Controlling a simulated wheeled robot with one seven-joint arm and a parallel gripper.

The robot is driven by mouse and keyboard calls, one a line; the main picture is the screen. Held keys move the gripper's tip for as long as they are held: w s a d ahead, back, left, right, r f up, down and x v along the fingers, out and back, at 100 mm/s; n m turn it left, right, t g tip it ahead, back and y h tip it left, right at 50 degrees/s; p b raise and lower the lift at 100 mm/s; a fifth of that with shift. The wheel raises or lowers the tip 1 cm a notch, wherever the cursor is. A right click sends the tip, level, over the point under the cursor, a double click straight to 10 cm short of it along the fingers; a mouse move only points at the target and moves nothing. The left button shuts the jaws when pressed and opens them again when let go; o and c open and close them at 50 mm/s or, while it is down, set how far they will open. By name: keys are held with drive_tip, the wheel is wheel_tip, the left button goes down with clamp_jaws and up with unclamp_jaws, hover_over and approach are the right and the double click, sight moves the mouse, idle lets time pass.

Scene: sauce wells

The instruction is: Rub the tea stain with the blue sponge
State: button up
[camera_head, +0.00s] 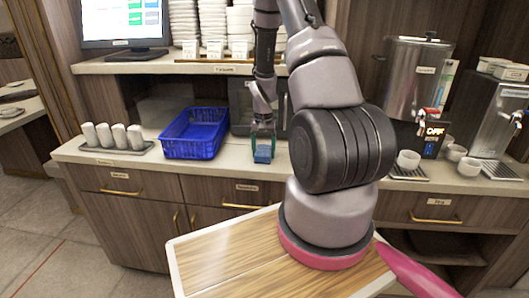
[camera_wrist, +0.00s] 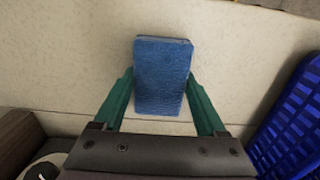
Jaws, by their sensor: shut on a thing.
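The blue sponge (camera_head: 263,154) is between the green fingers of my gripper (camera_head: 263,146), over the pale counter (camera_head: 207,173) right of the blue basket. In the wrist view the sponge (camera_wrist: 162,75) is held upright between the two green fingertips (camera_wrist: 161,88), which press on its sides. My gripper is shut on it. I cannot tell whether its lower end touches the counter. No tea stain can be made out clearly in either view; the sponge and gripper hide part of the counter.
A blue basket (camera_head: 195,133) stands left of my gripper and shows at the right of the wrist view (camera_wrist: 290,130). Several pale cups or rolls (camera_head: 112,135) stand on a tray at the left. Metal dispensers (camera_head: 411,78) and cups (camera_head: 408,159) are at the right.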

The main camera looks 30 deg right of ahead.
drive_tip(key=shift+r, duration=4.25)
